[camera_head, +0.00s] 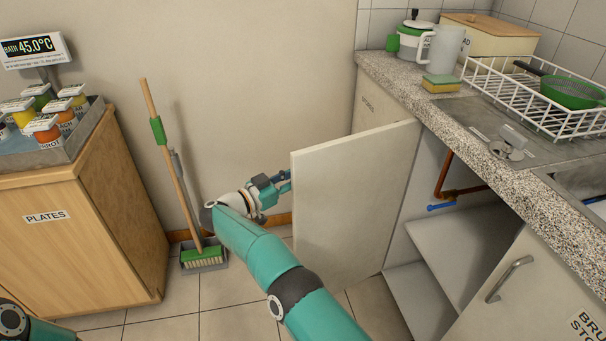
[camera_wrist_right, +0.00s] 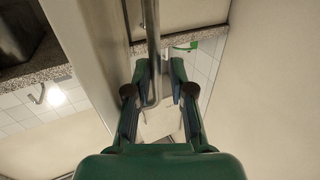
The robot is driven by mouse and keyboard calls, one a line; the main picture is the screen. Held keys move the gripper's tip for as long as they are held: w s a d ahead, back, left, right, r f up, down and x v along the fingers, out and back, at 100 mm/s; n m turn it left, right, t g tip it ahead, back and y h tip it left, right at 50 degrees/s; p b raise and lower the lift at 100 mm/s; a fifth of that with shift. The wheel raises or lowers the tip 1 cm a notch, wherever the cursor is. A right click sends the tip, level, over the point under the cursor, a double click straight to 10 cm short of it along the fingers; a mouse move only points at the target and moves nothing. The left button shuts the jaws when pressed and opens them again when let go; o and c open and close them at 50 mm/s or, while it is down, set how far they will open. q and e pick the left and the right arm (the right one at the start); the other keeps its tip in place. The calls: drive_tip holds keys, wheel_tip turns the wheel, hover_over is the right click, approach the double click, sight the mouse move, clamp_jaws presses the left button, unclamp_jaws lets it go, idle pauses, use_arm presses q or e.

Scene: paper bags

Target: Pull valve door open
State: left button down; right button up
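The pale valve door (camera_head: 350,200) stands swung out from the counter, well open, with the cabinet's inside showing to its right. Inside are a copper pipe (camera_head: 443,178) and a blue valve lever (camera_head: 441,207). My right gripper (camera_head: 281,181) is at the door's outer face, by its left edge, partly hidden by the door. In the right wrist view, the door's metal bar handle (camera_wrist_right: 152,45) passes between the fingers of my right gripper (camera_wrist_right: 158,75). The fingers are apart, with a gap to the right of the handle. My left gripper is out of view.
A wooden plates cabinet (camera_head: 75,235) stands at the left. A broom (camera_head: 168,165) and dustpan (camera_head: 204,258) lean by the wall behind my right arm. The granite counter (camera_head: 470,130) carries a dish rack (camera_head: 535,110) and sponge (camera_head: 440,84).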

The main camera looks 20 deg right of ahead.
drive_tip(key=shift+v, duration=2.75)
